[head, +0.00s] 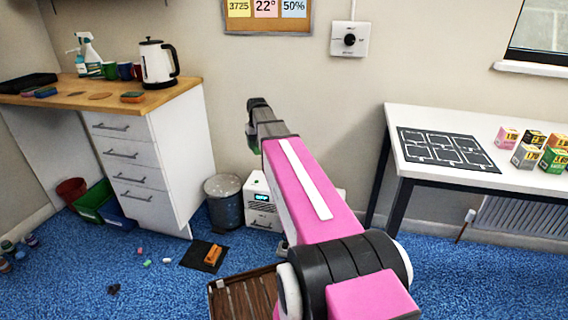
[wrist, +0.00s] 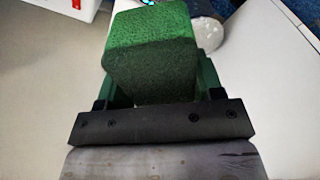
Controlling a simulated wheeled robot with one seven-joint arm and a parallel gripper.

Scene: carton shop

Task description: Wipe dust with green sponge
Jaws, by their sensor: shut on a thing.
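My gripper (wrist: 158,84) is shut on a green sponge (wrist: 152,42), a thick block held between its two fingers in the wrist view. In the head view my gripper (head: 253,135) is at the far end of my pink arm, in front of the wall and right of the drawer unit. Only a small green bit of the sponge shows there. Two brownish flat patches (head: 100,96) lie on the wooden counter (head: 60,101); I cannot tell whether they are dust. An orange-and-green sponge-like block (head: 132,97) lies near the counter's front edge.
A white kettle (head: 157,65), cups (head: 124,71) and a spray bottle (head: 88,52) stand at the counter's back. A metal bin (head: 224,200) and a white box (head: 262,205) stand on the floor below my gripper. A white table (head: 440,185) with small cartons is at right.

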